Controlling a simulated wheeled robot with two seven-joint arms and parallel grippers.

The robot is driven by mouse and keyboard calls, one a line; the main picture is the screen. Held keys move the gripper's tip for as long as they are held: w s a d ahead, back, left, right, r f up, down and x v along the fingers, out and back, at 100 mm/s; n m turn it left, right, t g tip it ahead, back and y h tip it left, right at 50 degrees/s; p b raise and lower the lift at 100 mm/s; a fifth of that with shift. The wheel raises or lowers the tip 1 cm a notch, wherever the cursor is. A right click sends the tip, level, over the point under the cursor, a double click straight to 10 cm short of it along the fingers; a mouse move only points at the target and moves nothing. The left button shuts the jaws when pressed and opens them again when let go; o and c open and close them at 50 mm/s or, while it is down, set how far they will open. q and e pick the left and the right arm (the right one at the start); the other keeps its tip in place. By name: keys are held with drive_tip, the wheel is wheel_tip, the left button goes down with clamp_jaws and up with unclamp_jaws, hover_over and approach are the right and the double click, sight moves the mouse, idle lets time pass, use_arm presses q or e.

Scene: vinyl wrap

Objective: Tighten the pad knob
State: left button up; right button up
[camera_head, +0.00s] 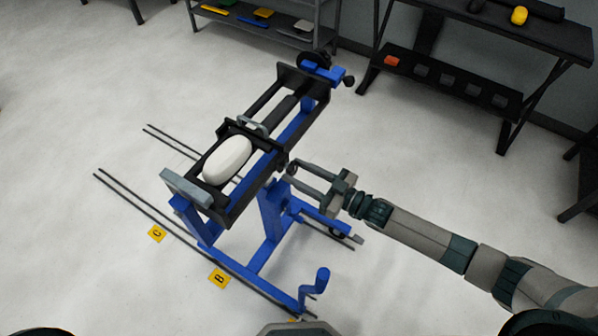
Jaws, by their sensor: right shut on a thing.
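A blue and black stand (271,215) rises from the floor in the middle of the picture, with a tilted black frame on top. A white rounded pad (228,160) lies in the lower part of this frame. My right gripper (291,172) reaches in from the right, its two fingers pointing left at the side of the frame. It is shut on a small dark knob (290,168) there, which the fingertips partly hide. I cannot tell the knob's turn. My left gripper is not in view.
A blue crank-like handle (320,279) stands up at the stand's front right. Dark rails (185,228) and yellow markers lettered C (157,233) and B (219,278) lie on the floor. A shelf (262,27) and a dark bench (470,90) stand behind. Floor to the left is clear.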

drive_tip(key=shift+s+f, duration=0.1)
drive_tip(key=shift+f, duration=0.05)
drive_tip(key=o, duration=1)
drive_tip(key=shift+d, duration=0.1)
drive_tip(key=b+v, duration=0.5)
drive_tip(key=v, duration=1.2)
drive_tip(key=shift+s+d, duration=0.1)
drive_tip(key=shift+s, duration=0.05)
